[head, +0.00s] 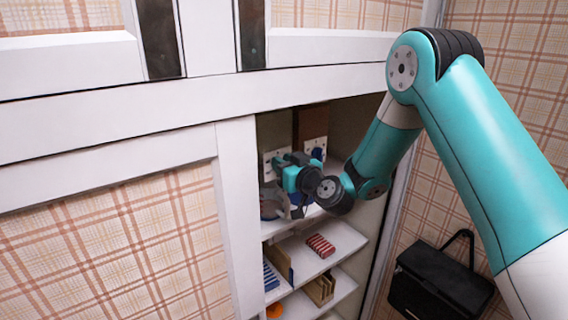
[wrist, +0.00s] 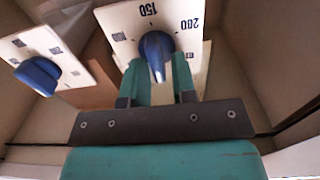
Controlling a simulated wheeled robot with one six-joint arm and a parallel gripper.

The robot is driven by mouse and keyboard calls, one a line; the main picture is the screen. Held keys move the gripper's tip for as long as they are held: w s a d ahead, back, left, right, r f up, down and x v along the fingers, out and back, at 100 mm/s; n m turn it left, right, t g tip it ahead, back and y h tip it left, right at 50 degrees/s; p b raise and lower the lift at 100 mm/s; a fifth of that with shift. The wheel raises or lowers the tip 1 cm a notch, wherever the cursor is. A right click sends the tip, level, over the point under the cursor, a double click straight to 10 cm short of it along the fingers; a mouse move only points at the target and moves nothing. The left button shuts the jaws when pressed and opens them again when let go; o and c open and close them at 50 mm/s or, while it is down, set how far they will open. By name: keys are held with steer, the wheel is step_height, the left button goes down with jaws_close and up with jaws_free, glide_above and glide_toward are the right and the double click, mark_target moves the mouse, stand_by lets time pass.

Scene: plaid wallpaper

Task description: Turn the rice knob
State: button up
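A second blue knob (wrist: 38,75) stands free on a plate with small pictograms, at the left. In the head view my gripper (head: 290,182) is in front of the left plate (head: 270,160); the free knob (head: 317,154) is on the right plate. I cannot read which knob is the rice one.
The plates are inside an open cabinet, with a brown box (head: 310,121) behind them. Shelves below hold a red striped item (head: 320,246) and a blue striped item (head: 270,277). The cabinet's white frame (head: 240,220) is close left of my gripper. A black bag (head: 440,283) hangs at the right.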

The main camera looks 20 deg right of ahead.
steer(key=shift+m, duration=0.3)
steer(key=m+b, duration=0.1)
steer(key=m, duration=0.1)
steer(key=m+b, duration=0.1)
steer(key=m, duration=0.2)
steer(key=shift+w+d+f, duration=0.15)
steer(key=shift+d, duration=0.25)
steer(key=m, duration=0.6)
steer(key=shift+w+d+f+m+b, duration=0.1)
steer(key=shift+d+f+m+b, duration=0.15)
steer(key=shift+d+m+b, duration=0.05)
steer(key=o, duration=0.7)
steer(key=shift+c, duration=0.2)
